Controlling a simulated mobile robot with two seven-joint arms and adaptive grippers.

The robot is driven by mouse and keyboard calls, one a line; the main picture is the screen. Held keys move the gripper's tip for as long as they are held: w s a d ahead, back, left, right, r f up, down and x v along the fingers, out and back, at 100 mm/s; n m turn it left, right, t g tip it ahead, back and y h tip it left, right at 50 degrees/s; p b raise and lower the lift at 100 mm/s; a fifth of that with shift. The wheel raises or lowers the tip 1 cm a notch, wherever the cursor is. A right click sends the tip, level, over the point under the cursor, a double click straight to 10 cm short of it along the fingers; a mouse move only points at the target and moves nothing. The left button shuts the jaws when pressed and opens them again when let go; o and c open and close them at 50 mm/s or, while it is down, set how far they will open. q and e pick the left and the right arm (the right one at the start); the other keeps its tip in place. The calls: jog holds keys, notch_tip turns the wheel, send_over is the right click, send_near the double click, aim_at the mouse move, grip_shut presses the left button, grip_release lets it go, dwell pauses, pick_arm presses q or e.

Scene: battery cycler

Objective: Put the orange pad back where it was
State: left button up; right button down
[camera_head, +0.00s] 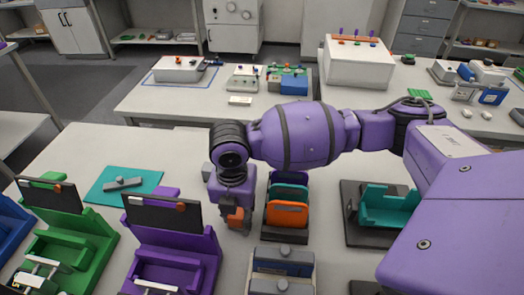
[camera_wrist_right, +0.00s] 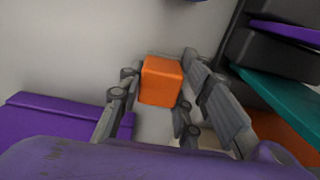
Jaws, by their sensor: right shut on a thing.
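The orange pad (camera_wrist_right: 160,80), a small block, sits between the two fingers of my right gripper (camera_wrist_right: 159,72) in the wrist view. In the head view my right gripper (camera_head: 236,222) points down with the orange pad (camera_head: 236,214) at its fingers, just left of a dark rack (camera_head: 264,224). The gripper is shut on the pad. The pad appears to be above the white table; whether it touches the surface I cannot tell. My left gripper is not in view.
The rack holds upright plates, including an orange one (camera_head: 286,215) and a teal one (camera_head: 289,195). A purple fixture (camera_head: 172,255) and a green one (camera_head: 68,240) stand left. A teal mat (camera_head: 100,190) lies behind them. A blue-sided holder (camera_head: 281,270) stands in front of the rack.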

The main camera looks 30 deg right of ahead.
jog(key=c, duration=1.3)
grip_release()
jog(key=shift+o, duration=0.2)
notch_tip(320, 180, up, 12)
jog(key=shift+r+p, duration=0.15)
jog(key=shift+p, duration=0.25)
